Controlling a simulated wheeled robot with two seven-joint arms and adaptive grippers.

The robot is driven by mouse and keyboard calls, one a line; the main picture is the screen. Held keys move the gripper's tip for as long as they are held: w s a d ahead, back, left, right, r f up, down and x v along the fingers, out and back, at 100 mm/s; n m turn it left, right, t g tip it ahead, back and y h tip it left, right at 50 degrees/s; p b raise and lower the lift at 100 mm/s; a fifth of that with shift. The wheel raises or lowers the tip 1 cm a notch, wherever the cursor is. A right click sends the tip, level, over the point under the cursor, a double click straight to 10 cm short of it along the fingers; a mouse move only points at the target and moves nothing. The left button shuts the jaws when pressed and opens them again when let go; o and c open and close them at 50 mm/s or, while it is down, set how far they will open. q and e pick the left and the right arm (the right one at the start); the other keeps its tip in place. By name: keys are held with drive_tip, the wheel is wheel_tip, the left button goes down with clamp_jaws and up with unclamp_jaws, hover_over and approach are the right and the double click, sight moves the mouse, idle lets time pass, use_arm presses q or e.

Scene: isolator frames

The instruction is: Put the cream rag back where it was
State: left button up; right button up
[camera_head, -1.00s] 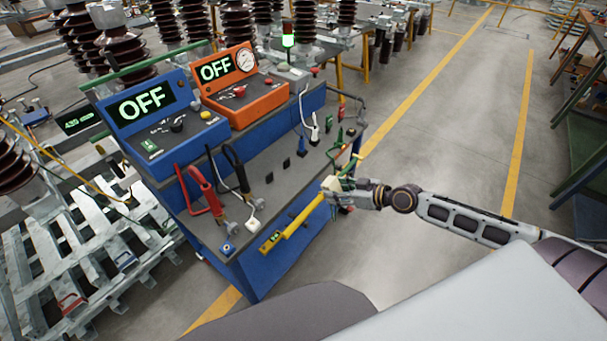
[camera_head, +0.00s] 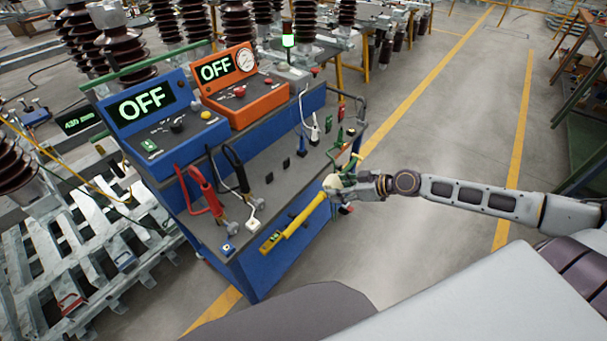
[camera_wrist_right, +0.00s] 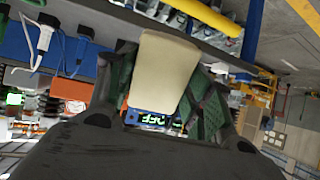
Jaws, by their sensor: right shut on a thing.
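The cream rag (camera_wrist_right: 163,68) is a small pale block-like piece between the two dark green fingers of my right gripper (camera_wrist_right: 165,95) in the right wrist view. In the head view the rag (camera_head: 330,182) shows small at the tip of my right gripper (camera_head: 345,181), which is shut on it. The gripper is at the right front edge of the blue bench (camera_head: 265,262), beside the yellow-handled tool. I cannot tell whether the rag touches the bench top. My left gripper is not in view.
Red (camera_head: 200,190) and black handled cables, a green clamp (camera_head: 338,150) and small sockets crowd the grey top. Blue (camera_head: 162,115) and orange (camera_head: 238,85) OFF consoles stand behind.

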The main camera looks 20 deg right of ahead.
drive_tip(key=shift+w+f, duration=0.15)
drive_tip(key=shift+w, duration=0.05)
